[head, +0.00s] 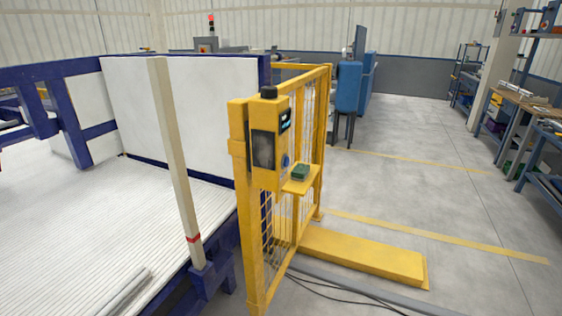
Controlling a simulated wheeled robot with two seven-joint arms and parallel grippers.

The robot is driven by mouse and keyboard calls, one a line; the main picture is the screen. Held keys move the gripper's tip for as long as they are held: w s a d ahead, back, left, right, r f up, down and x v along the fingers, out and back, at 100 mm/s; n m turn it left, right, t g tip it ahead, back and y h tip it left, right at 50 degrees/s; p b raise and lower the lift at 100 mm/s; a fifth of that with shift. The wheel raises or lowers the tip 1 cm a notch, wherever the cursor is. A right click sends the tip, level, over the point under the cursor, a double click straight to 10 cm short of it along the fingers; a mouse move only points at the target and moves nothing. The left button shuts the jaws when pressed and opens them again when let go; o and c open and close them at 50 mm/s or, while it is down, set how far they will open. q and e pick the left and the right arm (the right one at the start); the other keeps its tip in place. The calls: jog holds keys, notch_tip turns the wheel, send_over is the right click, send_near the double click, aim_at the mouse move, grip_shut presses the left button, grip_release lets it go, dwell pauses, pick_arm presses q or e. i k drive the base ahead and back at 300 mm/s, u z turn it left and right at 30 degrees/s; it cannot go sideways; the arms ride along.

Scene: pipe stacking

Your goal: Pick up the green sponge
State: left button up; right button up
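The green sponge (300,172) lies on a small yellow shelf (301,187). The shelf sticks out from the yellow safety fence (240,200), just below a control box (268,145) with a small screen. Neither of my grippers shows in the head view, so I cannot see whether they are open or shut.
A blue-framed bed of white pipes (80,240) fills the left, with an upright post (175,160) at its edge. A yellow floor barrier (362,256) and dark cables (340,298) lie near the fence. Workbenches (530,105) stand far right. The floor between is open.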

aim_at(301, 171)
jog(key=z, duration=1.45)
jog(key=i, duration=2.95)
jog(key=u, duration=4.5)
